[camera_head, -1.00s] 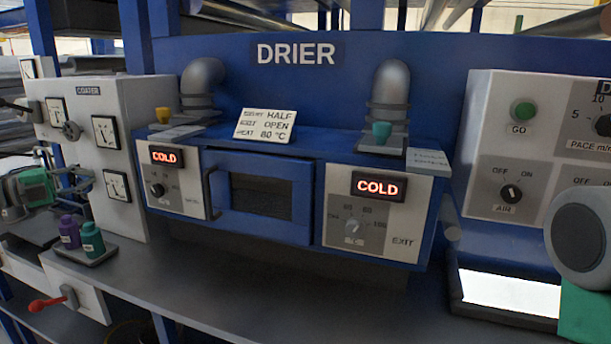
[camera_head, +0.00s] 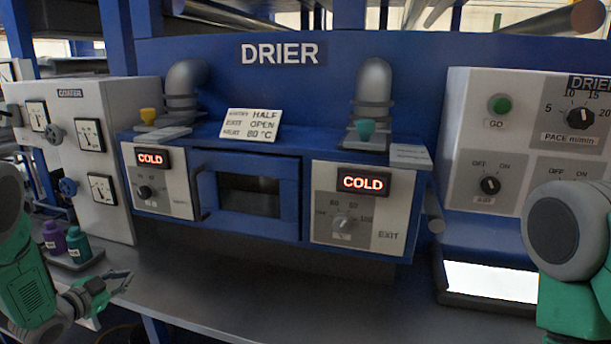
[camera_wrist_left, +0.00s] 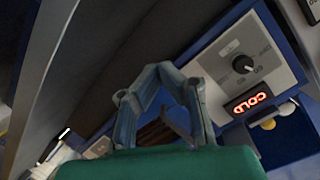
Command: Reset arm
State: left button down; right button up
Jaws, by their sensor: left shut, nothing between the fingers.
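My left gripper (camera_head: 122,282) is at the lower left of the head view, over the front of the bench and below the drier's left panel. It is shut and empty, and its fingers also show in the left wrist view (camera_wrist_left: 150,75). My left arm comes in from the left edge. On the right, only a grey and green part of my right arm (camera_head: 575,240) shows, and its gripper is out of view. The blue drier (camera_head: 250,220) stands at the back, apart from the left gripper.
The coater (camera_head: 85,165) stands at the left with dials and knobs. A purple bottle (camera_head: 54,240) and a green bottle (camera_head: 78,245) stand near my left arm. A control box (camera_head: 520,150) and a bright white panel (camera_head: 490,282) are at the right. The bench's middle (camera_head: 270,280) is clear.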

pick_arm(q)
jog(key=s+d+f+n+g+y, duration=0.1)
jog(key=s+d+f+n+g, duration=0.25)
jog(key=s+d+f, duration=0.45)
jog(key=s+d+f+n+g+y, duration=0.1)
jog(key=s+d+f+n+g, duration=0.25)
jog(key=s+d+f, duration=0.55)
jog(key=s+d+r+n+g, duration=0.15)
jog(key=s+g, duration=0.25)
jog(key=s, duration=1)
jog(key=s+d+f+n+g, duration=0.1)
jog(key=s+d+g, duration=0.25)
jog(key=s, duration=1.15)
notch_tip(320, 180, down, 9)
jog(key=w+m+b, duration=0.1)
jog(key=w+b, duration=0.1)
jog(key=b, duration=0.8)
jog(key=shift+w+d+y, duration=0.15)
jog(key=shift+w+y, duration=0.1)
jog(key=shift+y, duration=0.05)
pick_arm(e)
notch_tip(320, 180, down, 10)
jog(key=shift+d+f, duration=0.2)
jog(key=shift+d, duration=0.15)
pick_arm(q)
jog(key=shift+d, duration=0.2)
pick_arm(e)
jog(key=shift+d, duration=0.25)
